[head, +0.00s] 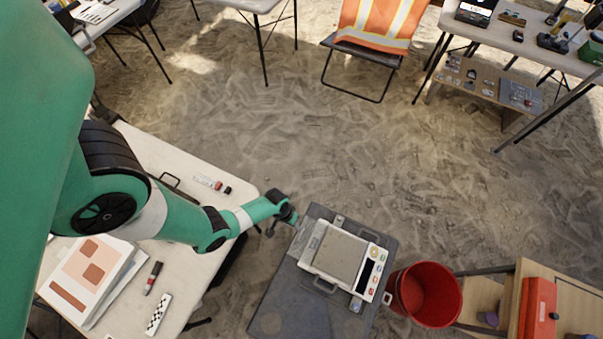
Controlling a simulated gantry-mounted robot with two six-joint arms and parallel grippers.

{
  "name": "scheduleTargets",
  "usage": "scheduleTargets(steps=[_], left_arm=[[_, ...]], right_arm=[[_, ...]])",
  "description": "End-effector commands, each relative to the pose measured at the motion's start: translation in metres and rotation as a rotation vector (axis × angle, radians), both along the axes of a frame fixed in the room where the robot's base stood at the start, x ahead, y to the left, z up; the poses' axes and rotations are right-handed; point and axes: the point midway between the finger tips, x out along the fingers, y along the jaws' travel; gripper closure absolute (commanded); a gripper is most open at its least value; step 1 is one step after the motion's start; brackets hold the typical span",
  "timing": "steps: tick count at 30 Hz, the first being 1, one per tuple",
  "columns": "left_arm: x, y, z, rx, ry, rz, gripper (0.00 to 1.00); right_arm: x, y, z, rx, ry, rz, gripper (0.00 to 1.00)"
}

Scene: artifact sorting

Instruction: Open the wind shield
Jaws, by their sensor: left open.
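A scale-like device (310,262) with a pale frame, a grey pan, a dark display and several coloured buttons sits on a dark grey stand (268,318). I take its raised frame to be the wind shield, but clear panels cannot be made out. A small grey handle (325,286) shows at its near edge. My left gripper (283,224) is open and empty, just left of the device's upper left corner and apart from it. My right gripper is not in view.
A red bucket (441,296) stands close to the right of the stand. A pale table (190,262) with papers, a marker and a checkered scale bar lies below my left arm. A wooden shelf with a red box (538,308) is at lower right. Sandy floor (330,150) is clear behind.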

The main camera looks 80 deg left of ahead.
Motion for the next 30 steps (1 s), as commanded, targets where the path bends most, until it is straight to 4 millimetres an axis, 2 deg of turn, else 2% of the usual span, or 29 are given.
scheduleTargets(steps=[5, 12, 17, 22, 30], left_arm=[[0.003, -0.001, -0.015, 0.001, -0.002, -0.004, 0.58], [0.010, -0.006, -0.063, 0.002, -0.003, -0.005, 0.58], [0.016, -0.010, -0.094, 0.002, -0.003, -0.005, 0.58], [0.020, -0.012, -0.110, 0.002, -0.002, -0.004, 0.58], [0.020, -0.013, -0.111, 0.002, -0.003, -0.003, 0.58]], right_arm=[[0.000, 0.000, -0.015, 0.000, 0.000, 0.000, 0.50], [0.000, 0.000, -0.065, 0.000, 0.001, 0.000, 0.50], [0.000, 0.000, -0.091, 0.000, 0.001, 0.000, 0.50], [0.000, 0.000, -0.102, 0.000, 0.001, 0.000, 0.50], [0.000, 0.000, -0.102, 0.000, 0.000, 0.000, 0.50]])
